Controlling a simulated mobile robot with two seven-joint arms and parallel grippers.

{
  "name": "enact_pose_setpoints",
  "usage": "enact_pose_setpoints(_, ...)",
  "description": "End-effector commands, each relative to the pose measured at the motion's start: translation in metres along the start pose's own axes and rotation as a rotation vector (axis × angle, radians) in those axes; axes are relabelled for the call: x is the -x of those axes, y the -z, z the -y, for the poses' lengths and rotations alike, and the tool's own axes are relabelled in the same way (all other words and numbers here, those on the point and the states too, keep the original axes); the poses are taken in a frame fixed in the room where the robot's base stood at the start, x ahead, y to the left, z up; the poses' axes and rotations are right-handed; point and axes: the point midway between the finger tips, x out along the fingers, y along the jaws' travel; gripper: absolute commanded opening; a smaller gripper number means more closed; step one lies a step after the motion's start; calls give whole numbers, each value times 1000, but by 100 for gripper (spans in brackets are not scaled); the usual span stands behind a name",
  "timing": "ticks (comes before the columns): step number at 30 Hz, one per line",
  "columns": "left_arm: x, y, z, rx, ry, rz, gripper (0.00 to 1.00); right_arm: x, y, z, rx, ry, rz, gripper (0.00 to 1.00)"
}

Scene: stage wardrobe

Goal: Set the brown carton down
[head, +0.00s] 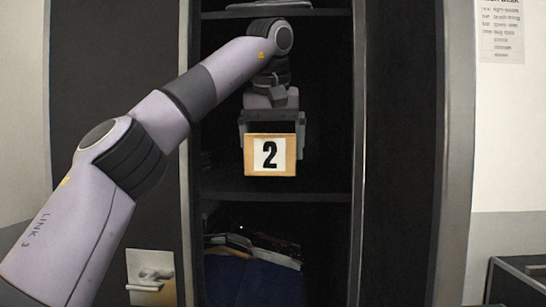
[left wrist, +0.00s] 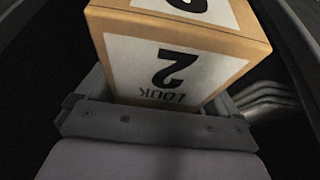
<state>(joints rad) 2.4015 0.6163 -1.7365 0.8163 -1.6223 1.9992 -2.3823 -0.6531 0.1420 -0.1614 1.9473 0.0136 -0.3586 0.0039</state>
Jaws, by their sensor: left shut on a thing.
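The brown carton (head: 250,168) has a white label with a black 2 on its front. My left gripper (head: 271,138) is shut on the carton and holds it from above, in front of or inside the dark wardrobe opening. The carton appears just above the level of the middle shelf (head: 230,189); I cannot tell whether it touches the shelf. In the left wrist view the carton (left wrist: 250,50) fills the upper middle, with a 2 on two of its faces, between the fingers. My right gripper is not in view.
The lower compartment holds dark blue cloth (head: 250,282) and other blurred items. An upper shelf (head: 310,13) is above the arm. The wardrobe's side posts (head: 358,150) bound the opening. A door with a handle (head: 151,278) stands at left. Dark shapes behind the carton are unclear.

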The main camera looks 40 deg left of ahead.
Motion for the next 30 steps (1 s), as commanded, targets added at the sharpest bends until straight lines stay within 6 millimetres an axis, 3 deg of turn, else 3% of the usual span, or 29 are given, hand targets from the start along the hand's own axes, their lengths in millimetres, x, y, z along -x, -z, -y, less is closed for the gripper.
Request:
enact_pose_setpoints(3, -8, 18, 0, 2, 1, 10, 53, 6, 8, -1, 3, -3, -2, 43)
enact_pose_setpoints(14, -17, 44, 0, 0, 0, 6, 53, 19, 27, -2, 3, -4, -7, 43)
enact_pose_setpoints(21, -27, 81, 0, 2, 1, 5, 53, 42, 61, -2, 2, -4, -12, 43)
enact_pose_setpoints(30, -40, 98, 0, 0, 1, 2, 53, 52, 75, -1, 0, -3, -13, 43)
